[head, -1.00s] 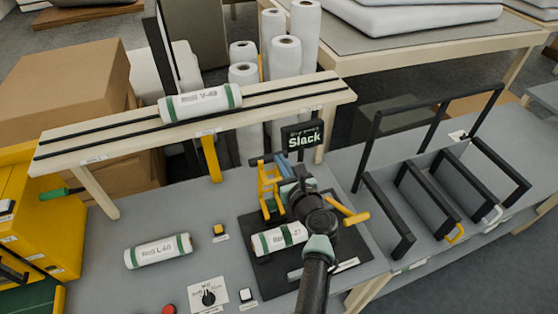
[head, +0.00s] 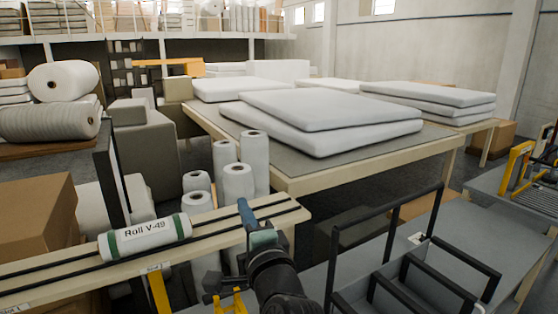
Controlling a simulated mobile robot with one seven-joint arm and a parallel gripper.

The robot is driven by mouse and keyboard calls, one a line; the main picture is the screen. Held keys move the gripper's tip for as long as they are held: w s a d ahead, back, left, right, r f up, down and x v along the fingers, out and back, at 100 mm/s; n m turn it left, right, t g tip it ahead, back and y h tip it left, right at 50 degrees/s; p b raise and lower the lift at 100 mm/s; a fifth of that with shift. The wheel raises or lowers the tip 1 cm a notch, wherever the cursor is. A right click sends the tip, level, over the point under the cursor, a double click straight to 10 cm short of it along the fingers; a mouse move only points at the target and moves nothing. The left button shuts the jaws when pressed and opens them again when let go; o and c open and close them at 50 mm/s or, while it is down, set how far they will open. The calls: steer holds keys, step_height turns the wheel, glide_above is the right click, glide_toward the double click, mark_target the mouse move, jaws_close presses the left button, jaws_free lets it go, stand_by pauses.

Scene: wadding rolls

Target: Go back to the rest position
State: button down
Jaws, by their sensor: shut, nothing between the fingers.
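My gripper (head: 245,210) is raised in the lower middle of the head view, its blue fingers pointing up and closed together. Nothing is held in it. My dark arm runs down from it to the bottom edge. Behind the gripper is a wooden shelf (head: 60,277) with two black rails. A white roll with green bands, labelled Roll V-49 (head: 145,234), lies on the shelf to the left of the gripper, apart from it. The bench top below is mostly out of view.
A black-framed rack (head: 430,288) with dividers stands on the right. White upright rolls (head: 238,184) stand behind the shelf. A table (head: 300,180) with white slabs is farther back. A cardboard box (head: 38,222) is at the left.

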steer(key=s+d+r+n+t+h+b, duration=0.2)
steer(key=s+r+n+t, duration=0.1)
steer(key=s+r, duration=0.5)
steer(key=s+d+r+n+t+h+b, duration=0.1)
steer(key=s+d+r+n+t+h, duration=0.1)
steer(key=s+r+n, duration=0.4)
steer(key=s+d+r+n+t+h+b, duration=0.2)
steer(key=s+r+n+t, duration=0.2)
steer(key=s+r, duration=0.5)
steer(key=shift+s+d+r+n+h+b, duration=0.15)
steer(key=shift+s+r+n+h+b, duration=0.25)
steer(key=shift+s, duration=0.7)
steer(key=shift+f+t, duration=0.1)
steer(key=shift+t, duration=0.2)
